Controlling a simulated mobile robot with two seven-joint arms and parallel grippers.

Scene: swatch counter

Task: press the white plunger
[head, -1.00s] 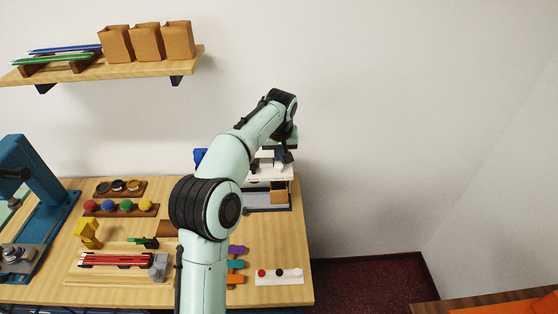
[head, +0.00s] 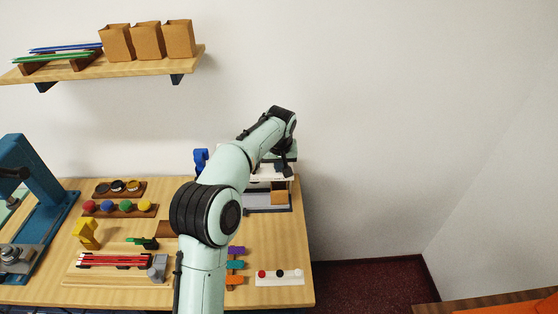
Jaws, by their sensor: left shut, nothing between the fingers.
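A small stand (head: 269,210) with a white top plate and a dark base is at the back right of the table. A brown block (head: 278,198) shows inside its frame. My left gripper (head: 286,171) is shut and empty, pointing down at the white top. My arm and gripper hide much of that top, so I cannot pick out the white plunger clearly or tell whether the fingers touch it. My right gripper is not in view.
A white strip (head: 279,280) with small red, black and white knobs lies at the front right. A wooden rack (head: 120,214) of coloured knobs, a tray of red pencils (head: 115,260) and a blue press (head: 45,190) stand left. A shelf (head: 130,69) hangs above.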

